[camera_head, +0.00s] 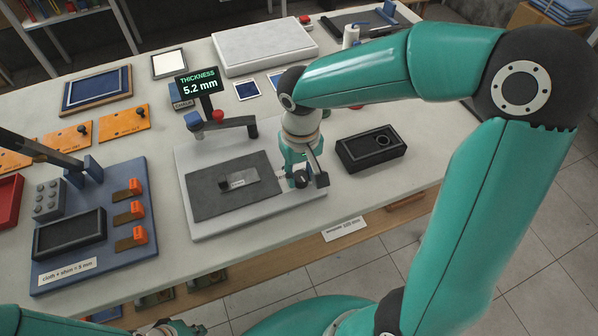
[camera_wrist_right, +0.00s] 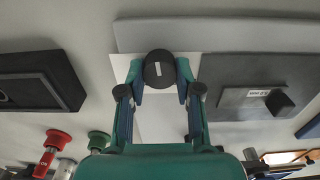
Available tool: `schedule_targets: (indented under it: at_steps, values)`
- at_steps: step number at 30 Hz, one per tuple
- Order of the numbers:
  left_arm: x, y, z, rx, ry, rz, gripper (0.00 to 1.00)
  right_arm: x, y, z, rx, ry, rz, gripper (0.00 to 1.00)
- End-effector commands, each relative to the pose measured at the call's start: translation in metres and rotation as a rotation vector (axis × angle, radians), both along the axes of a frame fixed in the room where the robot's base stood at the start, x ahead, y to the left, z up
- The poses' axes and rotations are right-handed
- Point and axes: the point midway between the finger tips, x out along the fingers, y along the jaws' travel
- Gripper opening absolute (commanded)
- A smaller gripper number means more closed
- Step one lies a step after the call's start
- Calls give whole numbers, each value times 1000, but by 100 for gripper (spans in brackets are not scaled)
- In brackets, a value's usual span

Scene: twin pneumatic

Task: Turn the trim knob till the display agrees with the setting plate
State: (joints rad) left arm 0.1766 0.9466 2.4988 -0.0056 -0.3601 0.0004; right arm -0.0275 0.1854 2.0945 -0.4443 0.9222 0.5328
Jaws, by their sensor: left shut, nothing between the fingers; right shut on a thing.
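The display (camera_head: 199,84) reads "THICKNESS 5.2 mm" in green and white. A white plate (camera_head: 68,271) on the blue board at left reads "cloth + shim = 5 mm". My right gripper (camera_head: 303,177) is down at the right end of the pale gauge base. It is shut on the black round trim knob (camera_wrist_right: 159,70), whose white mark points nearly straight up and down in the right wrist view. The fingers stand on either side of the knob. Parts of my left arm show at the bottom left of the head view, but its fingertips are not shown.
The gauge base (camera_head: 205,225) carries a dark pad (camera_head: 215,200) with a grey strip and small black block. The blue board (camera_head: 135,173) holds orange-tabbed pieces. A small label (camera_head: 343,229) hangs at the front edge, too small to read.

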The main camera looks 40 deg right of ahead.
Motion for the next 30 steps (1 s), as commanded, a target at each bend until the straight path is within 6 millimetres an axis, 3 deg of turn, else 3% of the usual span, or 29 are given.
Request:
schedule_targets:
  at_steps: [30]
  values:
    - [0, 0, 0, 0, 0, 0, 0, 1, 0, 1, -1, -4, 841, 0]
